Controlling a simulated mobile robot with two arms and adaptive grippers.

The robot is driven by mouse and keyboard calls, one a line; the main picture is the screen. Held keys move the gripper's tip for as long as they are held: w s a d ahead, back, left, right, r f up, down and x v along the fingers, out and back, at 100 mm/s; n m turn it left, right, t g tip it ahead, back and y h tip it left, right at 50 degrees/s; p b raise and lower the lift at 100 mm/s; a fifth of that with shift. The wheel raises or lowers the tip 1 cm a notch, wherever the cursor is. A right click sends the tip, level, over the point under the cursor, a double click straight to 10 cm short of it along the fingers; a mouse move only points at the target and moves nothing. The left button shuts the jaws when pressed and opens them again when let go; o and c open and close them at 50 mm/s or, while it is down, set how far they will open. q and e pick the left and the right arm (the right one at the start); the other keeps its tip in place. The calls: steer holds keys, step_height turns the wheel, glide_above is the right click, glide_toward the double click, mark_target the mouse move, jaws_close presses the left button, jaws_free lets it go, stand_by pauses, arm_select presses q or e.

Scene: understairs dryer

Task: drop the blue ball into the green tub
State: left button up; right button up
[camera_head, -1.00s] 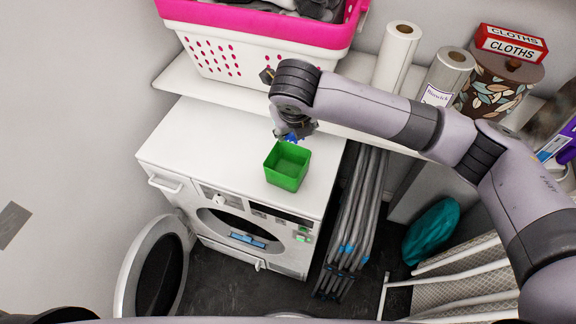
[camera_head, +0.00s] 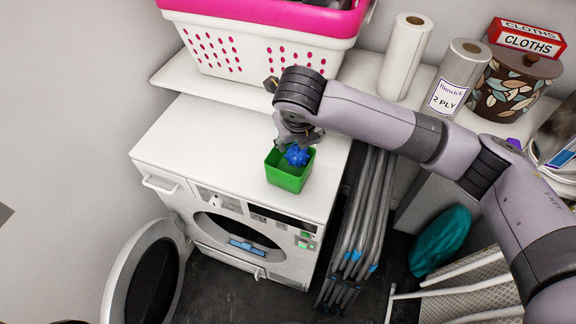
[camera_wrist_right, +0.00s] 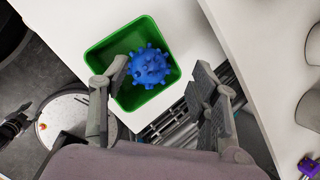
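The blue spiky ball (camera_head: 297,156) is at the mouth of the green tub (camera_head: 288,178), just below my right gripper (camera_head: 300,138). The tub stands on the white top of the washer-dryer, near its front right. In the right wrist view the ball (camera_wrist_right: 150,67) shows against the inside of the tub (camera_wrist_right: 122,99). There my right gripper (camera_wrist_right: 160,85) has its fingers spread, with a clear gap between the ball and the right finger. Whether the ball rests on the tub's floor or is still above it, I cannot tell.
A pink-and-white laundry basket (camera_head: 255,45), paper rolls (camera_head: 405,55) and a leaf-patterned canister (camera_head: 508,85) stand on the shelf behind. The machine's round door (camera_head: 150,275) hangs open at the front. Grey folded poles (camera_head: 362,215) stand to its right.

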steer(key=shift+o, duration=1.3)
steer(key=shift+r, duration=0.1)
steer(key=v, duration=1.2)
